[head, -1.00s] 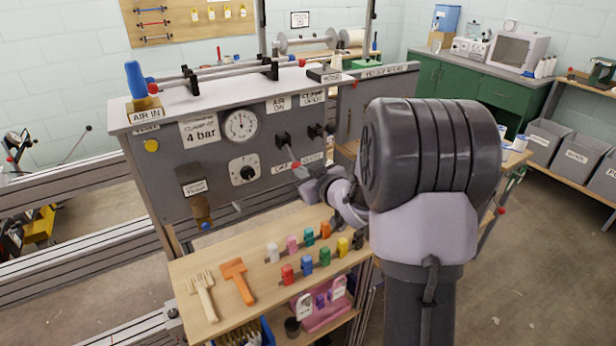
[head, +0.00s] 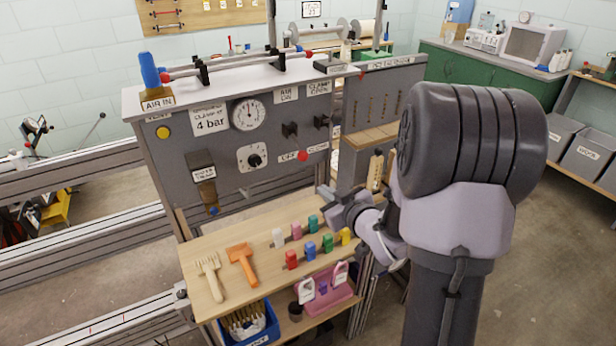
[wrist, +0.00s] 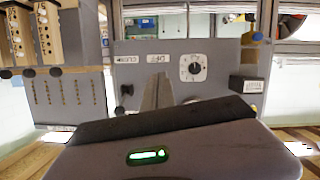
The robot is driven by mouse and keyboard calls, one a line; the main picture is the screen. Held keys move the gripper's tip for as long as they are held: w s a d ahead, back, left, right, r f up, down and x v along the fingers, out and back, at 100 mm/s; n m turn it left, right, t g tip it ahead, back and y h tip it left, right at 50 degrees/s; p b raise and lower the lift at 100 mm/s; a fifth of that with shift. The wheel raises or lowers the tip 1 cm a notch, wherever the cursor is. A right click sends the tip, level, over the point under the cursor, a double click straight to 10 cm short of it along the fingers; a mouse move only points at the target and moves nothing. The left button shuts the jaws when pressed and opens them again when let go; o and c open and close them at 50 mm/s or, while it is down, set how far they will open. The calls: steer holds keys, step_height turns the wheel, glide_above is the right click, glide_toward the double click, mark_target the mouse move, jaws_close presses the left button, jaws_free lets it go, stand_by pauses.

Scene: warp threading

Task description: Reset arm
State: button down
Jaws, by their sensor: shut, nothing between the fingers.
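My gripper (head: 325,191) is shut and empty in the head view. It hangs over the right part of the wooden shelf, just above the coloured blocks and apart from the grey control panel (head: 222,140). In the wrist view its closed fingers (wrist: 158,92) point toward the panel, which appears upside down. The red knob (head: 303,156) sits by the OFF and CLOSE labels, above and left of the gripper. My arm covers part of the right side of the head view.
A blue bin (head: 250,325) and a pink stand (head: 328,292) sit below. A slotted panel (head: 382,98) stands right. Open floor lies right of my arm.

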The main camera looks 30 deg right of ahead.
steer(key=s+a+r+m+g+h, duration=0.3)
steer(key=s+a+r+m+g, duration=0.15)
steer(key=s+a+r, duration=0.4)
steer(key=s+a+m+g+y, duration=0.1)
steer(key=s+a+g+y, duration=0.1)
steer(key=s+a, duration=0.5)
steer(key=s+a+m+g+y, duration=0.1)
steer(key=s+a+g+y, duration=0.1)
steer(key=s+a, duration=0.5)
steer(key=s+y, duration=0.1)
steer(key=s, duration=0.4)
steer(key=shift+a+r, duration=0.3)
steer(key=shift+w+g, duration=0.1)
steer(key=shift+g, duration=0.15)
